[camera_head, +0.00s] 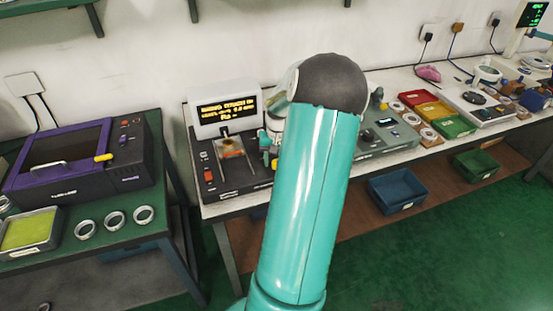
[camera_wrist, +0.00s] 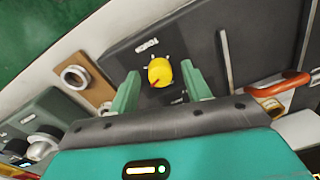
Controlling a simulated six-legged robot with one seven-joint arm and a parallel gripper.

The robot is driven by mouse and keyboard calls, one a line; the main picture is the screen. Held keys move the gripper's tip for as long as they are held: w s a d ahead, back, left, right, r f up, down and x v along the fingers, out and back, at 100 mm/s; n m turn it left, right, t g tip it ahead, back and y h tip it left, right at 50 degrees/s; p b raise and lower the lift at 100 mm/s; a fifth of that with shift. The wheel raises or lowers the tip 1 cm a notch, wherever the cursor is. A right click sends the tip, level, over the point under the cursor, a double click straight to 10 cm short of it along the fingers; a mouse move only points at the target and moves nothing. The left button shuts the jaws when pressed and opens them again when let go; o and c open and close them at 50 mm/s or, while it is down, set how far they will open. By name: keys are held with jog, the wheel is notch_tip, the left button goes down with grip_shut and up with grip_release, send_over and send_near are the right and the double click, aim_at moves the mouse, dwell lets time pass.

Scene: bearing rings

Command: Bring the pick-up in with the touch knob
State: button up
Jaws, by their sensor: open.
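The yellow touch knob (camera_wrist: 160,72) has a red pointer mark and sits on the dark panel (camera_wrist: 205,40) of the tester, with tick marks and an upside-down label beside it. My gripper (camera_wrist: 159,76) is open, with one green finger on each side of the knob. Gaps show between the fingers and the knob; whether they touch it lower down I cannot tell. In the head view the tester's dark base (camera_head: 236,187) stands below a lit amber display (camera_head: 228,110). My arm hides part of the tester, and I cannot clearly make out the pick-up.
A bearing ring (camera_wrist: 75,77) lies on a brown block beside the panel. An orange-red handle (camera_wrist: 280,84) is at the right. In the head view, a purple-framed machine (camera_head: 70,160) and several rings stand on the left bench; coloured trays (camera_head: 450,122) are further right.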

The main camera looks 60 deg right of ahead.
jog(key=shift+c, duration=0.2)
jog(key=c, duration=1)
jog(key=shift+o, duration=0.3)
jog(key=shift+m, duration=0.4)
jog(key=m, duration=0.2)
jog(key=shift+r+m, duration=0.1)
jog(key=shift+m, duration=0.3)
jog(key=m, duration=0.4)
jog(key=shift+m, duration=0.3)
jog(key=m, duration=0.4)
jog(key=shift+m, duration=0.3)
jog(key=shift+m+h, duration=0.3)
jog(key=shift+m, duration=1.6)
